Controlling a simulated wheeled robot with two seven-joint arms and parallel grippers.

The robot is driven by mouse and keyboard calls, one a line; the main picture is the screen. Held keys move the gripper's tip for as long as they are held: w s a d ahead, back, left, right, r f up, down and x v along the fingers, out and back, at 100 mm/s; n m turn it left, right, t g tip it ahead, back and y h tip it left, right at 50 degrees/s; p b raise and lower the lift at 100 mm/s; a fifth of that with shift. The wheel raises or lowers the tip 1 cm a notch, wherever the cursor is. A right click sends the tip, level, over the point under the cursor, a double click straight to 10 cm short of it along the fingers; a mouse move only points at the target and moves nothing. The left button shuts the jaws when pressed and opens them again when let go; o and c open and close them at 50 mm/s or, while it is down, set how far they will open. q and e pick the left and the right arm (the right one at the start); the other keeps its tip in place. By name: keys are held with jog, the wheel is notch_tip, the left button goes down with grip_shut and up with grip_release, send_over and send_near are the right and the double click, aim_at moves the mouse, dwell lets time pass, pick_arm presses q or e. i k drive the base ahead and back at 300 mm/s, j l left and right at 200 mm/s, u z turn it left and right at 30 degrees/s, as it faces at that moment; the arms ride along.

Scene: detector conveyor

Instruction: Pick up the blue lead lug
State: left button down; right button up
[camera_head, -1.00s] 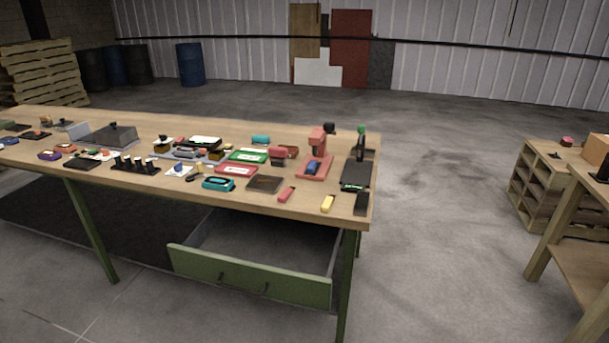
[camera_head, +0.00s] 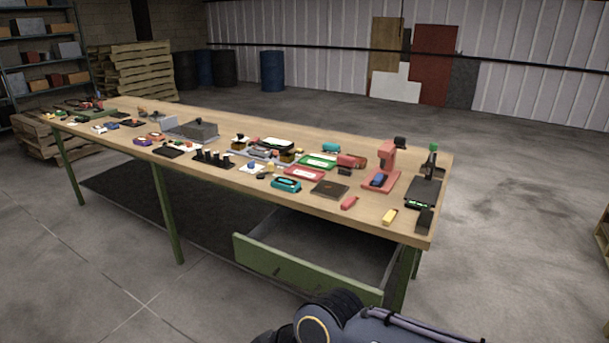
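Several small blue items lie on the long wooden workbench (camera_head: 300,212), too small to tell which is the blue lead lug. A small dark blue piece (camera_head: 379,180) sits on the base of the red press (camera_head: 387,160) near the bench's right end. A small blue piece (camera_head: 252,167) rests on a white sheet left of the middle. A teal, rounded device (camera_head: 286,184) lies near the front edge. Neither gripper is in view; only a dark link of my own arm shows at the bottom, below the bench's front edge.
A green drawer (camera_head: 300,270) stands open under the bench's right half, sticking out in front. Yellow (camera_head: 390,216) and red (camera_head: 349,202) bars lie near the front edge. A dark scale-like device (camera_head: 423,192) stands at the right end.

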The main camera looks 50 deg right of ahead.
aim_at(379, 177)
jog(key=k+l+u, duration=0.15)
jog(key=l, duration=0.3)
jog(key=l+u, duration=0.1)
jog(key=l, duration=0.35)
jog(key=k+l+u, duration=0.15)
jog(key=l, duration=0.25)
jog(key=k+l+u, duration=0.15)
jog(key=l, duration=0.25)
jog(key=k+l+u, duration=0.1)
jog(key=l, duration=0.3)
jog(key=k+l+u, duration=0.15)
jog(key=l, duration=0.2)
jog(key=k, duration=0.05)
